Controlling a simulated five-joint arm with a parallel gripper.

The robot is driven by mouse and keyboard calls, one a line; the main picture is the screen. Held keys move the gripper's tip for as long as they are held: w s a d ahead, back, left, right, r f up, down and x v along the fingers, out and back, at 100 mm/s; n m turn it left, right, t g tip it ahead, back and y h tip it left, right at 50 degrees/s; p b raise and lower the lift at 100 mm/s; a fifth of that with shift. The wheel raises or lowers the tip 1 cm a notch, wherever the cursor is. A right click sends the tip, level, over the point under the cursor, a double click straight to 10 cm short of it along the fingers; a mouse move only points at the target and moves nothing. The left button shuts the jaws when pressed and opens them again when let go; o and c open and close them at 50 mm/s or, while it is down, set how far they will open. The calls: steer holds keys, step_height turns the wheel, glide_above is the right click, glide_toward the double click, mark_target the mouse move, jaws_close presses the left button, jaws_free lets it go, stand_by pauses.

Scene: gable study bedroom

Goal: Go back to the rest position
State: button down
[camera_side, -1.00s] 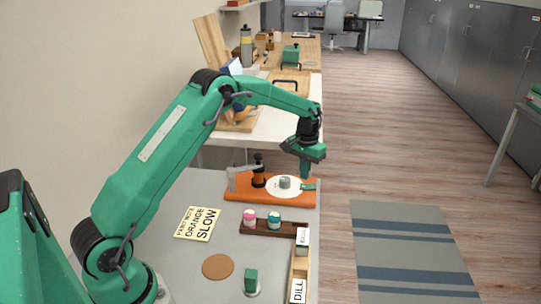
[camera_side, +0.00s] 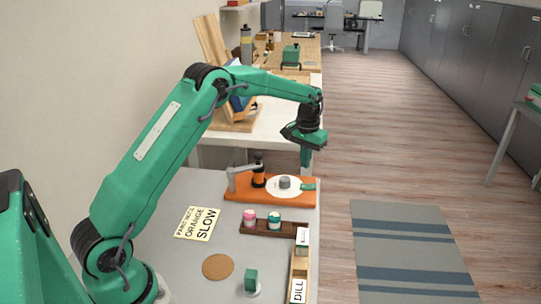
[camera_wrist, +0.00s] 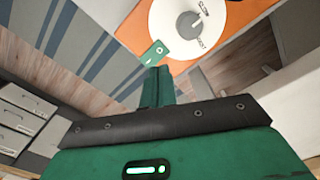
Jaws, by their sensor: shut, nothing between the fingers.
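My gripper (camera_side: 306,158) is shut and empty. It hangs in the air above and behind the right end of the orange base (camera_side: 240,192), apart from it. The base carries a white disc (camera_side: 271,187) with a grey knob (camera_side: 285,182), a green tab at its right end and a black-and-grey lever at its left. In the wrist view my shut fingers (camera_wrist: 158,86) point toward the green tab (camera_wrist: 155,53), with the disc (camera_wrist: 165,45) and knob (camera_wrist: 188,25) beyond. No rest marker shows.
The grey table holds a yellow card (camera_side: 198,223), a brown tray (camera_side: 262,230) with pink and teal jars, a cork disc (camera_side: 217,267), a green-handled piece (camera_side: 251,281) and a wooden rack (camera_side: 292,268) with a DILL label. A white bench (camera_side: 275,125) stands behind. A striped rug (camera_side: 410,245) lies right.

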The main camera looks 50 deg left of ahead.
steer(key=s+d+r+m+t, duration=0.1)
steer(key=s+d+r+t, duration=0.35)
steer(key=s+r, duration=1.1)
steer(key=s+d+m, duration=0.1)
steer(key=s+d, duration=0.1)
steer(key=s, duration=0.8)
steer(key=s+d+m+t, duration=0.1)
steer(key=s+d, duration=0.2)
steer(key=s, duration=0.6)
steer(key=shift+s+d+f, duration=0.35)
steer(key=shift+f, duration=0.05)
